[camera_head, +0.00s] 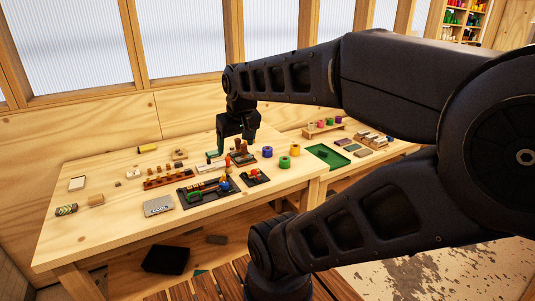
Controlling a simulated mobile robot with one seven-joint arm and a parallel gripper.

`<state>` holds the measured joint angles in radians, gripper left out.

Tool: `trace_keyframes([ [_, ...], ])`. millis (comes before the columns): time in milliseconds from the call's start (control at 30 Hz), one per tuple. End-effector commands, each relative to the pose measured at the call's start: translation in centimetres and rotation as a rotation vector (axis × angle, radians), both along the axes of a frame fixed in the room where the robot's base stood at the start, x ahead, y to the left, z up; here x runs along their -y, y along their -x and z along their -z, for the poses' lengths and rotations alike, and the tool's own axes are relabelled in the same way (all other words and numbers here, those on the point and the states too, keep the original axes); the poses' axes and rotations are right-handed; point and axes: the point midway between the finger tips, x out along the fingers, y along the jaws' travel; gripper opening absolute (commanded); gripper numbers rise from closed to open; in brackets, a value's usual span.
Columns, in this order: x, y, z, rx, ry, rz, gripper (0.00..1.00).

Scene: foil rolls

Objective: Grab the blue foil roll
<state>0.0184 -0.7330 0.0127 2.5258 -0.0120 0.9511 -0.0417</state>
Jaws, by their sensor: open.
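A small blue foil roll (267,151) stands on the wooden table, towards its right part. A green roll (284,162) and a yellow roll (295,149) stand just to its right. My gripper (236,142) points down over the table to the left of the blue roll, apart from it in the picture. It is open, and I see nothing held between its fingers. The gripper is small and dark here, so its exact height above the table is hard to judge.
Black trays with coloured parts (209,190) lie left of the rolls, near a wooden block rack (168,178). A rack with coloured rolls (323,128) and a green tray (328,155) are on the right. The table's front left is mostly bare.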

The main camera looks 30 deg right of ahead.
Motion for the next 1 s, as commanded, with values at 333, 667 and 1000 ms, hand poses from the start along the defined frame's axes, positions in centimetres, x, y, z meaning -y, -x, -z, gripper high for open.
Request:
trace_keyframes([
  [333, 3.6, -7.7, -0.4, -0.085, 0.281, -0.288, 0.76],
  [667, 8.2, -16.0, 0.9, -0.211, 0.51, -0.644, 0.76],
  [1000, 14.0, -24.1, 4.5, -0.343, 0.668, -1.046, 0.76],
])
